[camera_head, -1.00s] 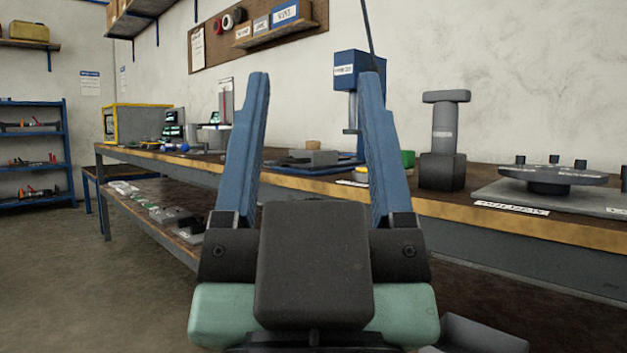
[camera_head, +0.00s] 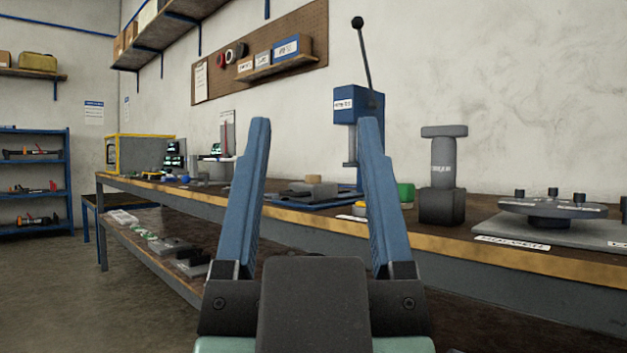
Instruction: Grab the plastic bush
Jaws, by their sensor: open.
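My gripper (camera_head: 315,124) is open and empty in the head view, its two blue fingers pointing up and forward in front of the workbench (camera_head: 450,245). No part is clearly identifiable as the plastic bush. Small round parts stand on the bench near the blue press (camera_head: 358,105): a green one (camera_head: 406,192) just right of the right finger, a yellow one (camera_head: 360,208) partly hidden by that finger, and a tan one (camera_head: 313,179) seen between the fingers. My gripper touches none of them.
A dark grey post-shaped tool (camera_head: 442,175) and a round fixture on a plate (camera_head: 552,208) stand on the bench at right. A grey block (camera_head: 312,191) lies by the press. A lower shelf (camera_head: 150,235) holds several parts. Open floor (camera_head: 60,290) lies at left.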

